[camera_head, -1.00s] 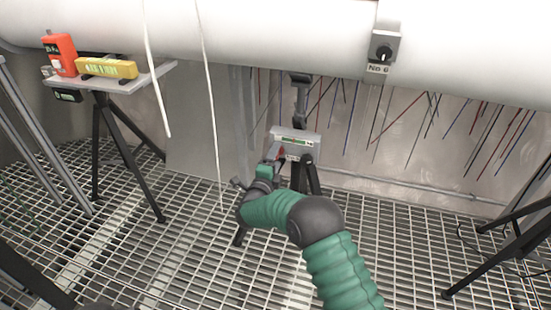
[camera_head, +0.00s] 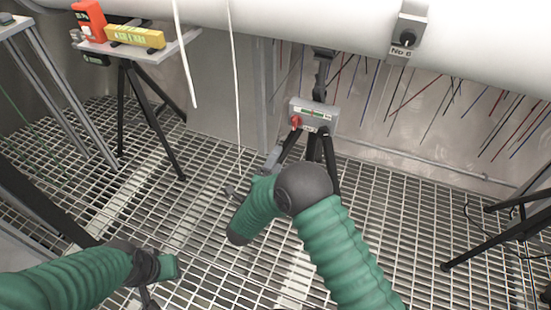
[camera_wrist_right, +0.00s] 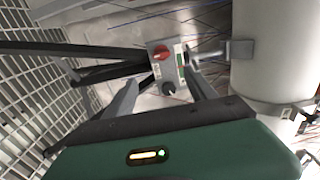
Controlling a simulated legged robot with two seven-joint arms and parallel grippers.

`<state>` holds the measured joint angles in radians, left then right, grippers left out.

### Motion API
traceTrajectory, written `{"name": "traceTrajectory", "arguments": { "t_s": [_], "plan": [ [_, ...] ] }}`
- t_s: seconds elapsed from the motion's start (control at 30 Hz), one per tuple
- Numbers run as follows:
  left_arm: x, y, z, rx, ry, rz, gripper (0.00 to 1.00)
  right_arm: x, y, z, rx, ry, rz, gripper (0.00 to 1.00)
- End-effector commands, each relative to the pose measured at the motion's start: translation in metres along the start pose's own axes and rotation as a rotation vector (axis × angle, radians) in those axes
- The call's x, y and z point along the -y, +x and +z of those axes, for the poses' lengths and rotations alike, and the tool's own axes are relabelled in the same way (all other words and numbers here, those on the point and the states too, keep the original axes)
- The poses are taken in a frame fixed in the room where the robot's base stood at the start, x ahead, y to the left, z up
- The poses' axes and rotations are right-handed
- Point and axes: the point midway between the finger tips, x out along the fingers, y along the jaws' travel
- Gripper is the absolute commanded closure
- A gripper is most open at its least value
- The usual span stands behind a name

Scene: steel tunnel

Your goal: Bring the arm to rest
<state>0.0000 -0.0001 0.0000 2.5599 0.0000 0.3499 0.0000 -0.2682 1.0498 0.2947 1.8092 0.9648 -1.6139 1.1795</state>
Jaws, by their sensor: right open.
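My right arm comes in from the lower right of the head view and bends at a dark joint. Its gripper (camera_head: 252,174) is partly hidden there, below and left of a grey control box (camera_head: 315,115) with a red knob (camera_head: 296,122). In the right wrist view the two grey fingers of my right gripper (camera_wrist_right: 163,93) are spread apart with nothing between them. The control box (camera_wrist_right: 184,60) and red knob (camera_wrist_right: 161,52) lie beyond the fingertips, apart from them. My left arm (camera_head: 70,280) lies low at the left; its jaws do not show clearly.
The box stands on a black tripod (camera_head: 326,160). A shelf (camera_head: 160,53) on a tripod holds a red device (camera_head: 88,20) and a yellow level (camera_head: 135,37). White cables hang at mid-left. A pipe (camera_head: 300,18) crosses the top. The grating floor (camera_head: 400,215) is open at centre right.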

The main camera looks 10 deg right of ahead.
Motion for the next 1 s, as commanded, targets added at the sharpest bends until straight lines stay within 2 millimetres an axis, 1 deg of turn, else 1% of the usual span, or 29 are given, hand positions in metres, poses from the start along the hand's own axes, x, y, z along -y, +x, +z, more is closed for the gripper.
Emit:
{"name": "traceTrajectory", "arguments": {
  "t_s": [0.1, 0.47, 0.53, 0.6, 0.67, 0.73, 0.77, 0.8, 0.87, 0.9, 0.97, 1.0],
  "plan": [
    [0.0, -0.001, 0.0, 0.0, 0.0, 0.0, 0.64, -0.001, -0.004, 0.0, 0.0, 0.0, 0.001, 0.35],
    [0.0, -0.001, 0.0, 0.0, 0.0, 0.0, 0.64, -0.001, -0.004, 0.0, 0.0, 0.0, 0.001, 0.35],
    [0.0, -0.001, 0.0, 0.0, 0.0, 0.0, 0.64, 0.002, -0.001, 0.002, 0.017, -0.013, 0.011, 0.35],
    [0.0, -0.001, 0.0, 0.0, 0.0, 0.0, 0.64, 0.007, 0.005, 0.01, 0.081, -0.065, 0.05, 0.35],
    [0.0, -0.001, 0.0, 0.0, 0.0, 0.0, 0.64, 0.014, 0.011, 0.019, 0.181, -0.157, 0.104, 0.35],
    [0.0, -0.001, 0.0, 0.0, 0.0, 0.0, 0.64, 0.022, 0.011, 0.026, 0.344, -0.327, 0.178, 0.35],
    [0.0, -0.001, 0.0, 0.0, 0.0, 0.0, 0.64, 0.023, 0.006, 0.027, 0.423, -0.418, 0.211, 0.35],
    [0.0, -0.001, 0.0, 0.0, 0.0, 0.0, 0.64, 0.022, -0.002, 0.022, 0.529, -0.548, 0.254, 0.35],
    [0.0, -0.001, 0.0, 0.0, 0.0, 0.0, 0.64, 0.018, -0.021, 0.007, 0.682, -0.747, 0.313, 0.35],
    [0.0, -0.001, 0.0, 0.0, 0.0, 0.0, 0.64, 0.014, -0.036, -0.009, 0.777, -0.873, 0.349, 0.35],
    [0.0, -0.001, 0.0, 0.0, 0.0, 0.0, 0.64, 0.007, -0.061, -0.037, 0.909, -1.049, 0.4, 0.35],
    [0.0, -0.001, 0.0, 0.0, 0.0, 0.0, 0.64, 0.003, -0.077, -0.058, 0.989, -1.154, 0.434, 0.35]
  ]
}}
